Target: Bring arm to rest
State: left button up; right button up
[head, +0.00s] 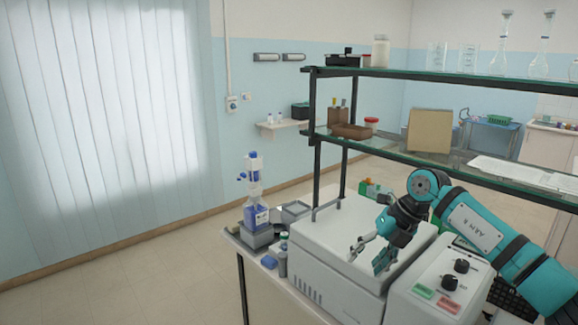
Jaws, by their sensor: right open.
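My right arm comes in from the lower right, teal and black. My right gripper (367,257) hangs over the lid of a white bench machine (335,238). Its two fingers are spread apart, with nothing between them. I cannot tell whether the fingertips touch the lid. My left gripper is out of view.
A control box (445,280) with two black knobs stands right of the machine, close under my arm. A blue-labelled bottle (256,215) stands at the bench's left end. A glass-shelved rack (420,160) rises behind. The floor on the left is clear.

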jog(key=s+a+f+n+y, duration=0.1)
jog(key=s+a+f+y, duration=0.15)
jog(key=a+y, duration=0.75)
jog(key=s+a+r+m+t+y, duration=0.35)
jog(key=a+r+m+t, duration=0.3)
jog(key=a, duration=0.45)
jog(key=s+d+f+m+t+h, duration=0.2)
jog(key=d+f+m+t+h, duration=0.3)
jog(key=d+m+h, duration=0.55)
jog(key=s+d+f+m+t+h, duration=0.3)
jog(key=d+f+m+h, duration=0.45)
jog(key=m, duration=0.55)
jog(key=s+d+f+m+g, duration=0.2)
jog(key=s+f+g, duration=0.5)
jog(key=s, duration=0.7)
jog(key=s+d+f+m+g, duration=0.3)
jog(key=s+f+g, duration=0.3)
jog(key=s+f, duration=0.5)
jog(key=s+f+b, duration=0.2)
jog(key=f, duration=1.2)
jog(key=s+f+b, duration=0.1)
jog(key=s+f, duration=0.1)
jog(key=f, duration=1.2)
jog(key=s+d+f+g+b, duration=0.2)
jog(key=s+f, duration=1.4)
jog(key=f, duration=0.1)
jog(key=shift+s+d+f+n+h, duration=0.2)
jog(key=shift+d+f+n+h, duration=0.15)
jog(key=shift+d+f+n, duration=0.05)
